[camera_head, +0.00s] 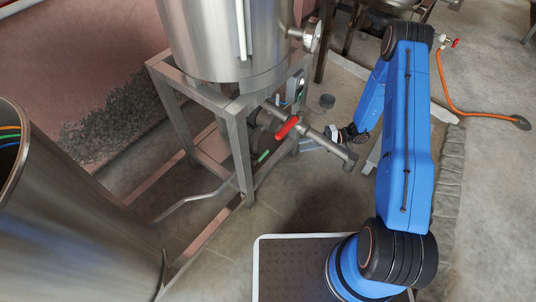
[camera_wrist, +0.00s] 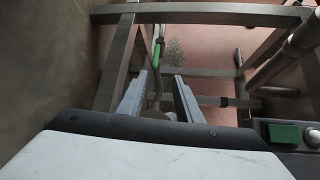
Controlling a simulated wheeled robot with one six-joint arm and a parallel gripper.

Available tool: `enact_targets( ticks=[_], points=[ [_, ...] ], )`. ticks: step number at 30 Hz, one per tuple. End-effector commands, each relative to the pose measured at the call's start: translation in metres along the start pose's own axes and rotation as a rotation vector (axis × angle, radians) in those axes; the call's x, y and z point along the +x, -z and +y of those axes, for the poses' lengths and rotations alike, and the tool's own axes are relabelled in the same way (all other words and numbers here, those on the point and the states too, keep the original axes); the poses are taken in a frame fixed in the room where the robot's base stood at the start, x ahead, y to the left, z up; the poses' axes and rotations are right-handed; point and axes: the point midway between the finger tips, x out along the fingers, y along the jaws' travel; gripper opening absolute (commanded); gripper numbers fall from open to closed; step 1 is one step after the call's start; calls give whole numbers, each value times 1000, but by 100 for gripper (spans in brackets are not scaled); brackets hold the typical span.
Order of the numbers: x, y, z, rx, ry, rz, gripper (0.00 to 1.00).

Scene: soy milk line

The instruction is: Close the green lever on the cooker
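The cooker (camera_head: 228,45) is a steel vessel on a square-tube stand. The green lever (camera_head: 263,155) is low inside the stand, below a pipe with a red lever. In the wrist view, the green lever (camera_wrist: 156,54) stands roughly upright in the picture, just beyond my fingertips and slightly left of the middle of their gap. My gripper (camera_wrist: 160,75) is open, with nothing visibly held. In the head view, my gripper (camera_head: 308,145) reaches in from the right, near the stand's right side. The lever and fingers look apart.
The red lever (camera_head: 287,127) sits on a pipe close to my gripper. Stand legs (camera_head: 238,150) and bars frame the space around the green lever. A control box (camera_wrist: 284,135) lies at the wrist view's lower right. A large steel drum (camera_head: 75,215) stands at the left.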

Motion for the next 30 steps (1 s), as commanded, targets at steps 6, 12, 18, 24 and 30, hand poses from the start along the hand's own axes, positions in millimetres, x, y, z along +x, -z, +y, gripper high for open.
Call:
enact_targets(
  ticks=[6, 12, 18, 24, 30],
  points=[
    [5, 2, 16, 0, 21, 20, 32],
    [25, 2, 16, 0, 22, 18, 32],
    [60, 2, 15, 1, 22, 16, 32],
    [95, 3, 14, 1, 21, 16, 32],
    [130, 4, 13, 0, 21, 16, 32]
  ],
)
